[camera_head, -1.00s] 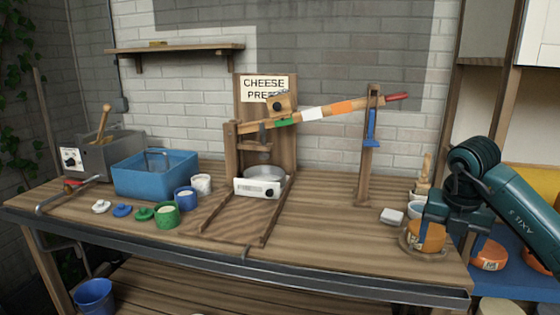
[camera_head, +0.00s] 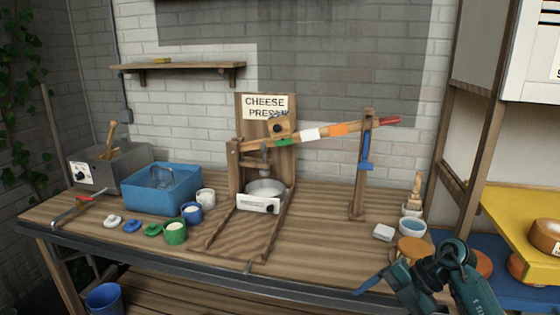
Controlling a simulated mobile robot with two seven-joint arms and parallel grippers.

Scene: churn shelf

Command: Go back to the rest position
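My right gripper (camera_head: 384,284) is at the lower right, in front of the table's front edge and clear of the things on top. One blue-teal finger points left; the rest is too foreshortened to tell how wide the fingers are. An orange cheese wheel (camera_head: 411,247) sits at the table's right end, just behind my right arm, which hides its lower part. The cheese press (camera_head: 265,160) stands mid-table, its striped lever (camera_head: 338,130) slanting up to the right. My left gripper is not in view.
A blue tub (camera_head: 160,190), small pots and lids stand on the left. A white block (camera_head: 383,232), a bowl (camera_head: 412,226) and a brush (camera_head: 415,190) are at the right. A yellow shelf (camera_head: 515,212) with a cheese wheel (camera_head: 546,236) stands beyond the table's right end.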

